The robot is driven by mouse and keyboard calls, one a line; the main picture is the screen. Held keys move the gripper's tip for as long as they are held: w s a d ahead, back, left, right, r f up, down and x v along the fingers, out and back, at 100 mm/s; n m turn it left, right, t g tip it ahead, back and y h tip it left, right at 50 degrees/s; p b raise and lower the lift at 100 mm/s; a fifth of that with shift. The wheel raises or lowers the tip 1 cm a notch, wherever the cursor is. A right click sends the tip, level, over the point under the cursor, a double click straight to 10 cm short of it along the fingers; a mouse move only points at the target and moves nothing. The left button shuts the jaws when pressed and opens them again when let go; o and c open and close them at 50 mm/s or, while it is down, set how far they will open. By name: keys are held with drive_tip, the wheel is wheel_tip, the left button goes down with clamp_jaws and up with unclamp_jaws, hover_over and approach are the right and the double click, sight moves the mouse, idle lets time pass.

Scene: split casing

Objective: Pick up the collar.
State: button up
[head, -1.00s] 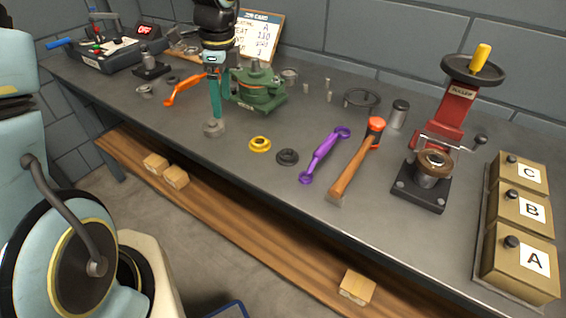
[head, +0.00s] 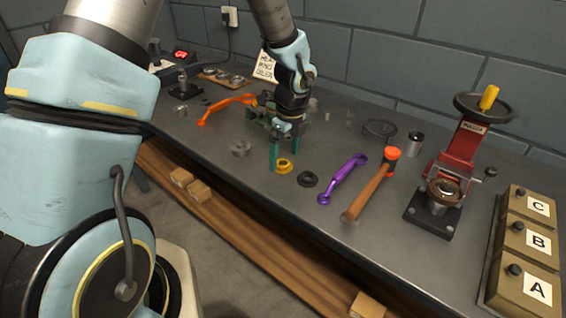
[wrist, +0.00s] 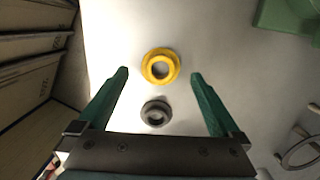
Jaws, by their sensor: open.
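Several ring-like parts lie on the bench, and the frames do not label which is the collar. A yellow flanged ring (head: 283,167) lies flat near the bench's front half. A black ring (head: 308,179) lies just right of it, and a grey metal ring-shaped part (head: 241,149) sits to its left. My gripper (head: 288,158) is open and empty, pointing down above the yellow ring. In the wrist view, the yellow ring (wrist: 160,66) shows between the fingertips (wrist: 160,75), and the black ring (wrist: 155,113) shows nearer the palm. Neither ring is visibly touched.
A green vise (head: 262,118) stands close behind my gripper, partly hidden. A purple wrench (head: 343,180) and an orange-headed hammer (head: 370,185) lie to the right. Beyond them stand a red puller press (head: 462,150) and boxes (head: 527,245). An orange tool (head: 225,108) lies left.

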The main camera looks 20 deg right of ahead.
drive_tip(key=shift+w+f, duration=0.15)
drive_tip(key=shift+f, duration=0.75)
drive_tip(key=c, duration=1.4)
